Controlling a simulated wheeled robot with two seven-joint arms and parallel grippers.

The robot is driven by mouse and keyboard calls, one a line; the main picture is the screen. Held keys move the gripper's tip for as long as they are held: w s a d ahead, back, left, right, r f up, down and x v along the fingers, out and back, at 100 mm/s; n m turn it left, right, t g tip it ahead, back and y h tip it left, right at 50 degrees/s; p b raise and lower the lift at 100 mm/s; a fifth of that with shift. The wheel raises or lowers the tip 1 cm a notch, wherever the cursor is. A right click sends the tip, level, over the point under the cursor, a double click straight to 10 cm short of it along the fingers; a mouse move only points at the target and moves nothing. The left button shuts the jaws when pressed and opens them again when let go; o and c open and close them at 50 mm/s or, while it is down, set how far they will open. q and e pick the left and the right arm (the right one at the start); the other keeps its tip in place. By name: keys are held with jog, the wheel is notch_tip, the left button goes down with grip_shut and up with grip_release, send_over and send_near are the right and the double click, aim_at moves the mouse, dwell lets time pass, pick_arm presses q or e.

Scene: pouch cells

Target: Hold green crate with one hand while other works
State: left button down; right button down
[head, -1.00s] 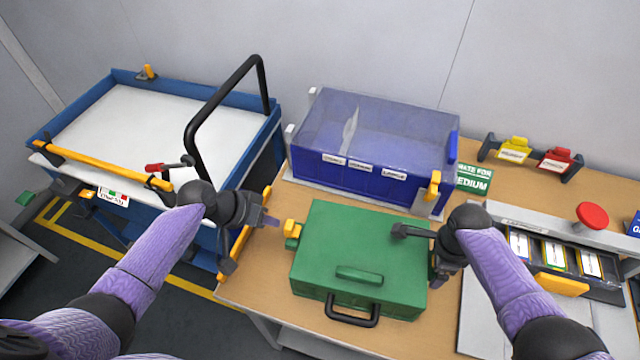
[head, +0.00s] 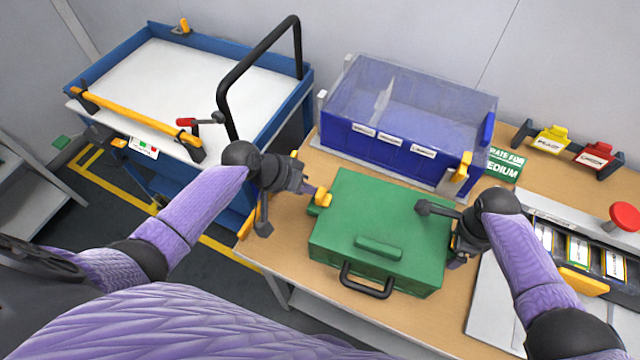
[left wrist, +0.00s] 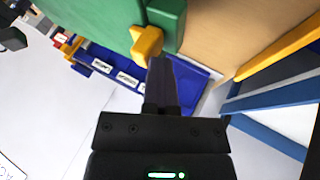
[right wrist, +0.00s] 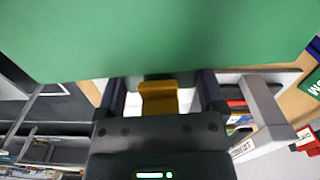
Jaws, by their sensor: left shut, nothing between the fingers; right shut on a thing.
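The green crate (head: 350,205) is closed and stands on the wooden table, with a black handle (head: 367,280) at its front. A yellow latch (head: 323,197) sits on its left side and also shows in the left wrist view (left wrist: 147,45). My left gripper (head: 312,190) is shut and empty, its fingertips right at this latch; I cannot tell if they touch it. My right gripper (head: 455,245) is at the crate's right side. In the right wrist view its fingers (right wrist: 160,92) are around a yellow latch (right wrist: 158,98) on that side.
A blue bin with a clear cover (head: 405,130) stands behind the crate. A blue cart (head: 185,85) with a black handle bar is at the left. A slotted panel with a red button (head: 625,216) is at the right. Yellow and red tags (head: 552,138) hang at the back right.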

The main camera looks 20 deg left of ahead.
pick_arm(q)
jog(key=s+a+r, duration=0.3)
jog(key=a+r, duration=0.5)
jog(key=shift+s+a, duration=0.3)
jog(key=shift+s, duration=0.05)
pick_arm(e)
grip_release()
